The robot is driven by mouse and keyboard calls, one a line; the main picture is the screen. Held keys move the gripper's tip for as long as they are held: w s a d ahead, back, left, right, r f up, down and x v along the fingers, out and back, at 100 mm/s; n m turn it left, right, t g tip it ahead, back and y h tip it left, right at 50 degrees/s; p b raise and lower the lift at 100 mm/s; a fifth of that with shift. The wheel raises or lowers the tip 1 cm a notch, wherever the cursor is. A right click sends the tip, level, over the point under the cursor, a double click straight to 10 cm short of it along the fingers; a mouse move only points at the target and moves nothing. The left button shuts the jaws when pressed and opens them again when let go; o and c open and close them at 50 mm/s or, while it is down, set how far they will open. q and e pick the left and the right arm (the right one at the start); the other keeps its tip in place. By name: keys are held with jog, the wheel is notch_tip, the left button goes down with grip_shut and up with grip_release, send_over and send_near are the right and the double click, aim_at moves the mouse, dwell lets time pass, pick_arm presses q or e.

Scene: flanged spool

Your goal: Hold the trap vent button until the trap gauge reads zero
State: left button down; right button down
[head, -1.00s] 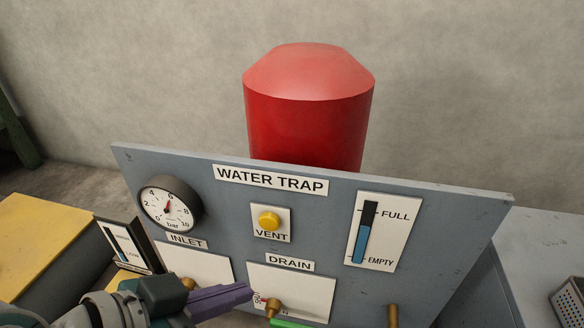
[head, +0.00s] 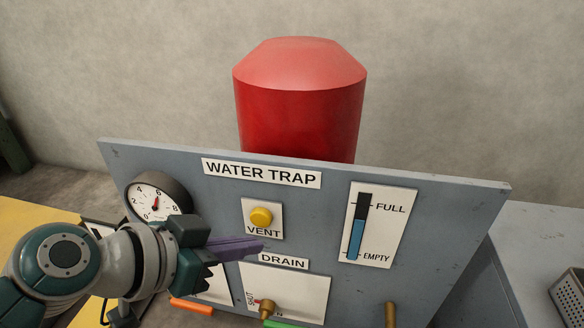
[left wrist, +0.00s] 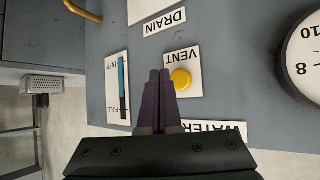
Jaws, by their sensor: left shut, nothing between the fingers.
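The yellow vent button (head: 261,217) sits on a white VENT plate on the grey WATER TRAP panel (head: 440,200). It stands out from the plate, and also shows in the left wrist view (left wrist: 181,79). The round trap gauge (head: 155,200) is at the panel's left, partly covered by my arm; its red needle points up, well off zero. My left gripper (head: 262,245) is shut and empty, its purple fingers just below the button in the head view. In the left wrist view the fingertips (left wrist: 160,72) lie beside the button, apparently not pressing it. My right gripper is out of view.
A level strip (head: 359,228) on the right shows blue up to past halfway. Below are the brass drain valve (head: 267,308) with a green handle and an orange handle (head: 192,306). A red tank (head: 300,105) stands behind.

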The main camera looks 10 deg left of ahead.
aim_at(267, 226)
pick_arm(q)
jog(key=shift+w, duration=0.9)
jog(key=shift+b, duration=0.3)
dwell(1.1)
jog(key=shift+w, duration=0.4)
jog(key=shift+w+b, duration=0.4)
jog(key=shift+w, duration=0.1)
dwell(0.6)
jog(key=shift+s+r, duration=0.1)
jog(key=shift+s, duration=0.05)
dwell(1.8)
jog(key=shift+s+p, duration=0.55)
jog(key=shift+s, duration=0.2)
jog(key=shift+s, duration=0.1)
